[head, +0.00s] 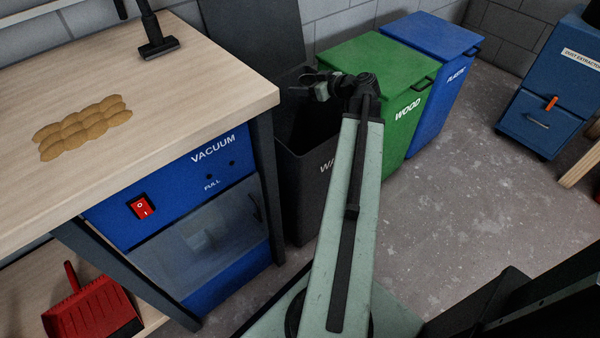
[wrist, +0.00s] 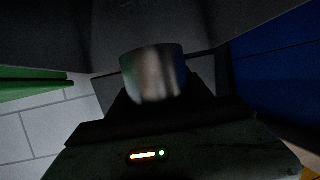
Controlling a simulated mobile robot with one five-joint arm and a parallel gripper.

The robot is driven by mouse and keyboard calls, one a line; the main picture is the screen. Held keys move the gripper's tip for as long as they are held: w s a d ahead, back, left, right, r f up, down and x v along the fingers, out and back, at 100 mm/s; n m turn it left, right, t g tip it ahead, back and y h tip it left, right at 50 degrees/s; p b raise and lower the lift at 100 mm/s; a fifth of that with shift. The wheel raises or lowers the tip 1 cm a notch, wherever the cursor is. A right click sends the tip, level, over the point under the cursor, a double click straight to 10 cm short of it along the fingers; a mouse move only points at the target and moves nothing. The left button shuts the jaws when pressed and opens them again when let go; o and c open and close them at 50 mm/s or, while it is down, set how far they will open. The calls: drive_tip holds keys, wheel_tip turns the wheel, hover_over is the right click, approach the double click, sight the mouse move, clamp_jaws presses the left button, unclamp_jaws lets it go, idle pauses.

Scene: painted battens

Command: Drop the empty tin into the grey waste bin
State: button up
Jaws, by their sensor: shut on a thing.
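The waste bin (head: 312,195) is dark grey, with lettering starting "WA" partly hidden by my arm. It stands between the workbench and the green bin, with its top open and its inside dark. My gripper (head: 308,87) is over the bin's opening in the head view. In the wrist view the shiny metal tin (wrist: 153,73) sits at the jaws of my gripper (wrist: 160,98), which is shut on it. The tin cannot be made out in the head view. How high it is above the rim is hard to tell.
A green WOOD bin (head: 385,60) and a blue PLASTIC bin (head: 432,45), both lidded, stand right of the waste bin. The workbench (head: 200,75) with a blue vacuum unit (head: 180,190) is close on the left.

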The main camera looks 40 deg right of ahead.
wheel_tip(320, 180, down, 4)
drive_tip(key=b, duration=0.3)
drive_tip(key=shift+f, duration=0.1)
drive_tip(key=o, duration=1.4)
drive_tip(key=shift+o, duration=0.2)
drive_tip(key=shift+r, duration=0.2)
